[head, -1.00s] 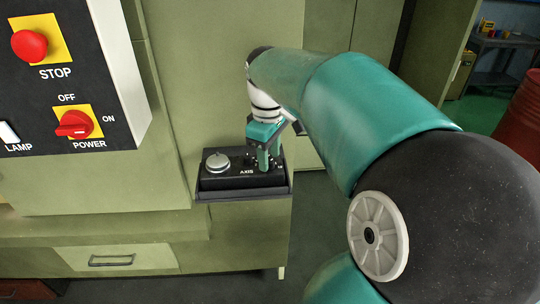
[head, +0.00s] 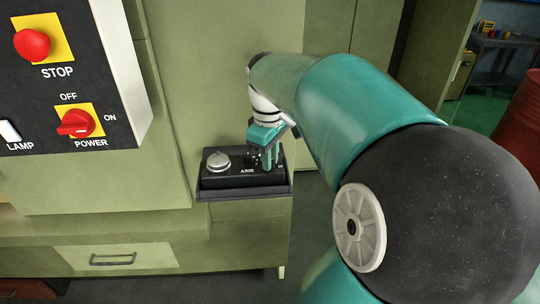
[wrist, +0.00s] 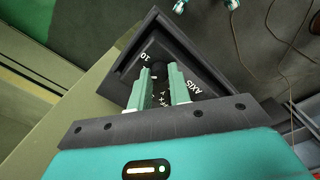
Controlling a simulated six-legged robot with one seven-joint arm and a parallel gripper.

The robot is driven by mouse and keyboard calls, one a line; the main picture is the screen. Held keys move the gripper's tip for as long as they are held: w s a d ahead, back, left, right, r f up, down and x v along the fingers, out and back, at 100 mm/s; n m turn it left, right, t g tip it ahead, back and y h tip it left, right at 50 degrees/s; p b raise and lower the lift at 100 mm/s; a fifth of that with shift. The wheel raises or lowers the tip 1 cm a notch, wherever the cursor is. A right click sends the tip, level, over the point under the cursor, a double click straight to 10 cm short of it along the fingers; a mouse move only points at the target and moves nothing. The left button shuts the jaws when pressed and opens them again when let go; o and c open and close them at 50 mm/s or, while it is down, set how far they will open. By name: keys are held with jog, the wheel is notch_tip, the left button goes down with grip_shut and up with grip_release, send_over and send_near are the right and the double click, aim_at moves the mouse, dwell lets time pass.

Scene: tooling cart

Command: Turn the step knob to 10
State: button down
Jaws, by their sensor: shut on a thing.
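The small black control box (head: 225,182) with a silver round dial (head: 218,161) and the word AXIS stands on a dark shelf at the cabinet's edge. My gripper (head: 267,166) points down at the box's right part, right of AXIS. In the wrist view my gripper (wrist: 159,83) has its two green fingers on either side of a dark knob (wrist: 158,70), and it is shut on it. I take this for the step knob; the number 10 is printed beside it. The fingers hide part of it and its pointer, so its setting cannot be read. In the head view the fingers cover the knob.
A control panel (head: 50,100) with a red STOP button (head: 32,43), a red POWER knob (head: 75,123) and a lamp hangs at the left. A green cabinet stands behind the box. A red barrel (head: 522,125) is at the far right. Cables lie on the floor.

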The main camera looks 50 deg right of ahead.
jog(key=m, duration=0.4)
jog(key=shift+d+r, duration=0.1)
jog(key=shift+m, duration=2.2)
jog(key=c, duration=1.3)
grip_release()
